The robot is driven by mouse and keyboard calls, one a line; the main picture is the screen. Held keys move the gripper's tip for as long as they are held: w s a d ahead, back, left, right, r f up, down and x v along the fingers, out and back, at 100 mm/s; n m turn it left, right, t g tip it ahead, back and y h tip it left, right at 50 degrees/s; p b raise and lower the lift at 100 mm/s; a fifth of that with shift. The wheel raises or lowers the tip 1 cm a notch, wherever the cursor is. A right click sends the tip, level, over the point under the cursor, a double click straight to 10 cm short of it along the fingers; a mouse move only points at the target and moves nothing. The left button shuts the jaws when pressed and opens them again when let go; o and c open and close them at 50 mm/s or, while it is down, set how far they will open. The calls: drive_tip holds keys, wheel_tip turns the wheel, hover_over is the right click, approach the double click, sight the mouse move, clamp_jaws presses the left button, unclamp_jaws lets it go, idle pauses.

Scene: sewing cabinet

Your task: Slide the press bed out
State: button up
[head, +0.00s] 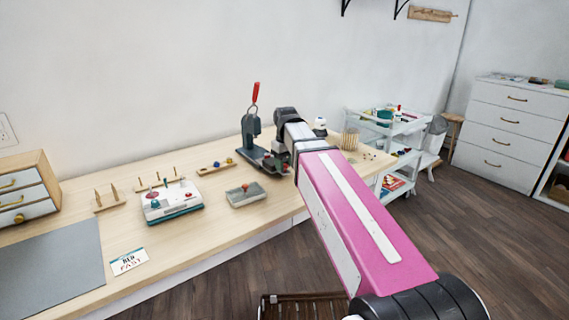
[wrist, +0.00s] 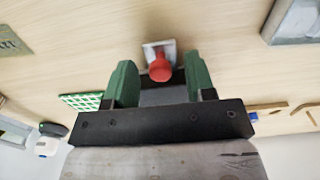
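The press (head: 251,128) is a grey-green hand press with a raised red lever, standing at the back of the wooden bench in the head view. Its low base (head: 258,156) reaches right toward my gripper, where my arm hides part of it. In the wrist view my gripper (wrist: 159,78) has its two green fingers spread apart. A red knob (wrist: 160,68) on a small pale metal plate (wrist: 152,47) shows between and just beyond the fingertips, with a visible gap to each finger. I cannot tell how far the press bed is out.
A spool rail (head: 216,167) lies behind the tray. A white cart (head: 392,128) stands beyond the bench's right end.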

wheel_tip(320, 180, up, 11)
idle(0.8)
drive_tip(key=shift+f, duration=0.15)
